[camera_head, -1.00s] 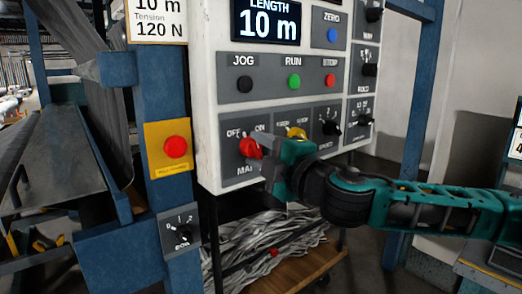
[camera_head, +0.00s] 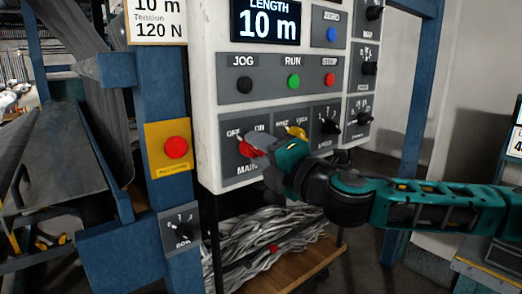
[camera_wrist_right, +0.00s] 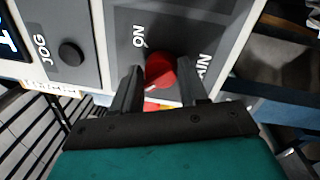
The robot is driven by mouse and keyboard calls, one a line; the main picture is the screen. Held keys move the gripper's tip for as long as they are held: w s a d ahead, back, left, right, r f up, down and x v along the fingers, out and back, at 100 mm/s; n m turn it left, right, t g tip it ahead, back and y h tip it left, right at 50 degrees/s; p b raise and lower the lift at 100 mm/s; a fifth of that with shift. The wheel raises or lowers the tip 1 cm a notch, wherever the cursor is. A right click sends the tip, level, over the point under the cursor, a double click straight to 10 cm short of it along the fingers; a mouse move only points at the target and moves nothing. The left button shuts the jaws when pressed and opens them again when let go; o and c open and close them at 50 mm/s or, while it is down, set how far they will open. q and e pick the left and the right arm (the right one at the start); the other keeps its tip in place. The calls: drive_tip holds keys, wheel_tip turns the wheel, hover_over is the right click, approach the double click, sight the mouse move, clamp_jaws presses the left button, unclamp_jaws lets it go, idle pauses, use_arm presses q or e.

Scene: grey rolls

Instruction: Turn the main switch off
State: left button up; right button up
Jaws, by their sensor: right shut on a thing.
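The main switch is a red rotary knob (camera_head: 246,149) on a grey plate at the lower left of the white control panel. OFF is printed to its upper left, ON to its upper right and MAIN below, partly covered. My right gripper (camera_head: 257,148) comes in from the right and is shut on the knob, hiding much of it. In the right wrist view the red knob (camera_wrist_right: 160,71) sits between the two dark fingers (camera_wrist_right: 160,82), near the ON label. I cannot tell exactly which label the knob points at. My left gripper is not in view.
A yellow selector (camera_head: 297,132) and black selectors (camera_head: 329,127) sit close right of the switch. JOG (camera_head: 244,85), RUN (camera_head: 294,81) and STOP (camera_head: 329,79) buttons are above. A red emergency button (camera_head: 176,147) on yellow is left, on a blue post.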

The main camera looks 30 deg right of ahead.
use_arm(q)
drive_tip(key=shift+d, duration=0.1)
use_arm(e)
drive_tip(key=shift+f, duration=0.25)
drive_tip(key=o, duration=0.8)
drive_tip(key=shift+o, duration=1)
drive_tip(key=shift+r, duration=0.15)
